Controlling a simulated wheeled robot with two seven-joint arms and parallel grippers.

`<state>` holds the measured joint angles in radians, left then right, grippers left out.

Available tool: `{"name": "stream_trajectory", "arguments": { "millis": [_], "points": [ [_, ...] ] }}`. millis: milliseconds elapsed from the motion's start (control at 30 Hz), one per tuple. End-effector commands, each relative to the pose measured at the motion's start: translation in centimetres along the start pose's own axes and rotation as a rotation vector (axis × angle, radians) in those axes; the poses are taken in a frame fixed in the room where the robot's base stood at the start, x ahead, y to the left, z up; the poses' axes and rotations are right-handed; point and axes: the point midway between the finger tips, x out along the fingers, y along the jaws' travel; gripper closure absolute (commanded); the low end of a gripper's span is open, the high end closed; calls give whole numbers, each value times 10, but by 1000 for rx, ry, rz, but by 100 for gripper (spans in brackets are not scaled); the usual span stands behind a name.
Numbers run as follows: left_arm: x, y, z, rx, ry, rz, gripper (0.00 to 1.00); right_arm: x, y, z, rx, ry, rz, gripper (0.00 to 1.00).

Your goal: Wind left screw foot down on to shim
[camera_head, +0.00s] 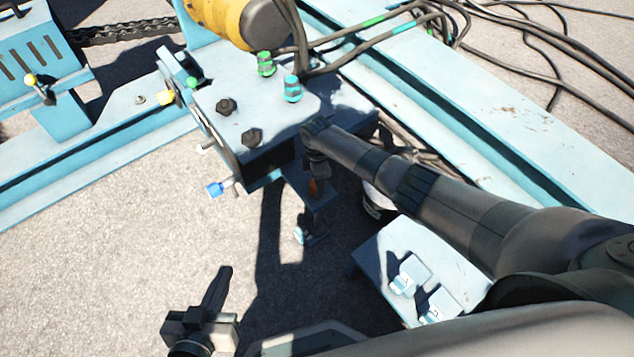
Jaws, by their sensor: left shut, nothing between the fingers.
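My left gripper (218,288) is at the bottom left over the bare ground. Its fingers are together and empty, well apart from the machine. My right arm reaches in from the right, and its gripper (316,178) points down beside the blue machine housing (270,105). It lies in dark shadow next to a small orange part, so its fingers are unclear. A small light-blue foot-like part (309,236) sits low below the housing; I cannot tell whether it is the left screw foot. I cannot make out a shim under it.
A small blue stand (372,262) at the lower right bears two pale labelled pieces (404,280). Blue frame rails (470,95) run behind the housing. Dark cables (510,25) lie at the top right. A blue-tipped lever (216,188) sticks out left.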

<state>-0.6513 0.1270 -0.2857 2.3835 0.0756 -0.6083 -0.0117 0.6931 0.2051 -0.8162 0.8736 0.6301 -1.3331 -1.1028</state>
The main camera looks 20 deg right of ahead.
Motion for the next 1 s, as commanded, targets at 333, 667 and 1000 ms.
{"name": "stream_trajectory", "arguments": {
  "millis": [333,667,1000],
  "points": [
    [0,0,0,0,0,0,100,0,0,0,0,0,-1,52],
    [0,-1,-1,1,2,-1,100,0,0,0,0,0,0,42],
    [-3,-3,13,-11,-76,-6,100,-12,0,0,0,0,0,42]
  ]
}}
